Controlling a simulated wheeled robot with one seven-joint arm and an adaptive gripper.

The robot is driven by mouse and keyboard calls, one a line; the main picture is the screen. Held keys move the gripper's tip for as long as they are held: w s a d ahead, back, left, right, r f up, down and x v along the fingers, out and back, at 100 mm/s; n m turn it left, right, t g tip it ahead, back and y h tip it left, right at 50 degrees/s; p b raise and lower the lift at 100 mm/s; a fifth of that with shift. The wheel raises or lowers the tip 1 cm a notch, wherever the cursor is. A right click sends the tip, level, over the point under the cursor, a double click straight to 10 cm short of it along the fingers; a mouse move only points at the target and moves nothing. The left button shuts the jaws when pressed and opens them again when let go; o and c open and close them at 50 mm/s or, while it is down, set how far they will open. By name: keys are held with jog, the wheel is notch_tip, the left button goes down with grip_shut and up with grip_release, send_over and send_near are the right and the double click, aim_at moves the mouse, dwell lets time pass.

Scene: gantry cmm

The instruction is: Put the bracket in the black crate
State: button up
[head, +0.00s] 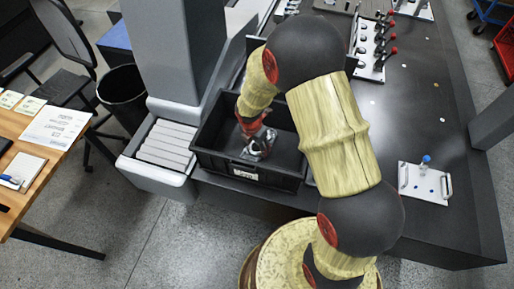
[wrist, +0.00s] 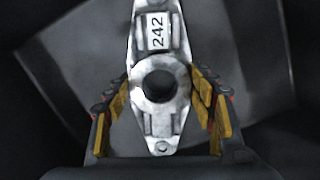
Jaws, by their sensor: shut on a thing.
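The bracket (wrist: 147,83) is a silvery metal piece with a round hole and a white label reading 242. In the wrist view it sits between the two fingers of my gripper (wrist: 163,108), which are shut on it at both sides of the ring. In the head view the bracket (head: 262,146) shows within the outline of the black crate (head: 244,184), below my gripper (head: 257,137). The crate is an open box with a white label on its front wall. I cannot tell whether the bracket touches the crate floor.
A grey stepped block (head: 165,144) stands left of the crate. The dark table (head: 400,130) carries a row of red-knobbed clamps (head: 372,48) and a silver plate fixture (head: 426,184). A wooden desk (head: 62,150) is at the left. My arm covers part of the crate's right side.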

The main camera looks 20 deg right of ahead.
jog(key=shift+r, duration=0.1)
jog(key=o, duration=1.7)
jog(key=shift+c, duration=0.2)
notch_tip(320, 180, up, 12)
jog(key=a+p, duration=0.2)
jog(key=p, duration=0.2)
notch_tip(320, 180, up, 10)
jog(key=m+t, duration=0.1)
jog(key=m, duration=0.5)
send_over(258, 153)
jog(key=s+r+m+t+y, duration=0.1)
jog(key=s+r+m+t, duration=0.2)
jog(key=s+r+m, duration=1.5)
jog(key=shift+s+d+r+t+y, duration=0.3)
jog(key=shift+s, duration=0.25)
